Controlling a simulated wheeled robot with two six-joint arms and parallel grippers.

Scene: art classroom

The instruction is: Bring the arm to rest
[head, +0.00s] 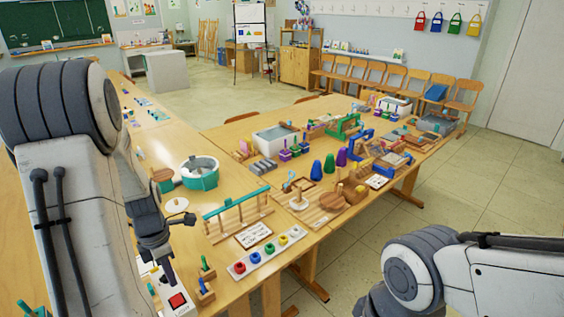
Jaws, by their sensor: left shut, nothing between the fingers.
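My left arm comes in large from the left edge. My right arm shows at the lower right, over the floor in front of the table. Its gripper is outside the picture.
Close by the left gripper stand a green-framed wooden rack (237,214), a board with coloured rings (266,251) and a teal-rimmed pot (201,173). Several wooden toys crowd the long table (150,140). The tiled floor (470,200) at right is clear.

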